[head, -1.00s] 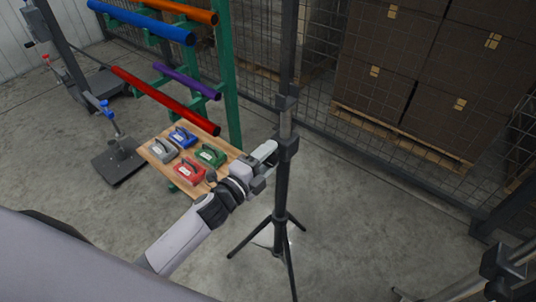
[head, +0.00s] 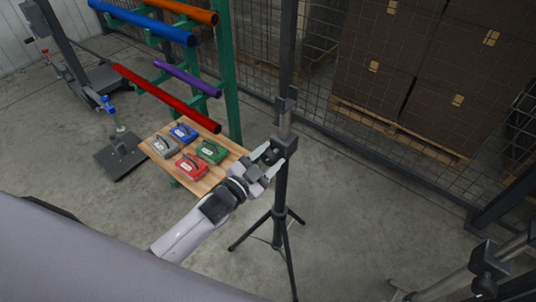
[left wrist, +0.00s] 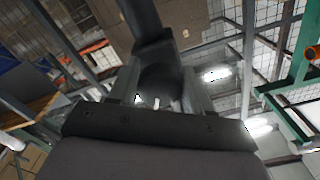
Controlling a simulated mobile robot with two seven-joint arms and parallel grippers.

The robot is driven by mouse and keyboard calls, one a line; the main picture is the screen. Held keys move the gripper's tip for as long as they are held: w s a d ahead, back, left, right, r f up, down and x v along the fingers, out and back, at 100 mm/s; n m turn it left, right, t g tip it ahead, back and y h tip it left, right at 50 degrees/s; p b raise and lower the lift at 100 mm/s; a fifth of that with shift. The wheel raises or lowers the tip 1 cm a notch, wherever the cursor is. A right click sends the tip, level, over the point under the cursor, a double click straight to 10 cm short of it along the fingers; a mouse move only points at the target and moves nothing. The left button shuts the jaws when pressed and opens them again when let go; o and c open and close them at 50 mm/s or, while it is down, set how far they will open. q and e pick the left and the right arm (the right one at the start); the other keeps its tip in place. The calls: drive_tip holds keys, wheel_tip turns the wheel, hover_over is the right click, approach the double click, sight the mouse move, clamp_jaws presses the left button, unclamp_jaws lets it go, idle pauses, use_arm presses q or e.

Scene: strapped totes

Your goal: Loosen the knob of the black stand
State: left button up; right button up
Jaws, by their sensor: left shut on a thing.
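The black stand (head: 281,190) is a dark upright post on a tripod base, with a lighter inner tube between its collars. My left gripper (head: 269,157) is at the post's middle collar, its two pale fingers on either side of the dark knob (head: 270,154), shut on it. In the left wrist view the dark knob (left wrist: 160,84) sits between the fingers, and the stand's post (left wrist: 140,15) rises past it. The knob is mostly hidden by the fingers. My right gripper is not in view.
A wooden board (head: 222,168) with grey, blue, red and green handled objects lies left of the stand. Behind it is a green rack (head: 232,100) with coloured tubes. Another stand (head: 485,268) is at lower right. Boxes on a pallet stand behind the mesh fence.

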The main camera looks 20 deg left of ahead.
use_arm(q)
drive_tip(key=shift+f+n, duration=0.1)
drive_tip(key=shift+n, duration=1)
drive_tip(key=shift+p, duration=0.3)
drive_tip(key=o, duration=1)
drive_tip(key=shift+s, duration=0.15)
drive_tip(key=v, duration=0.7)
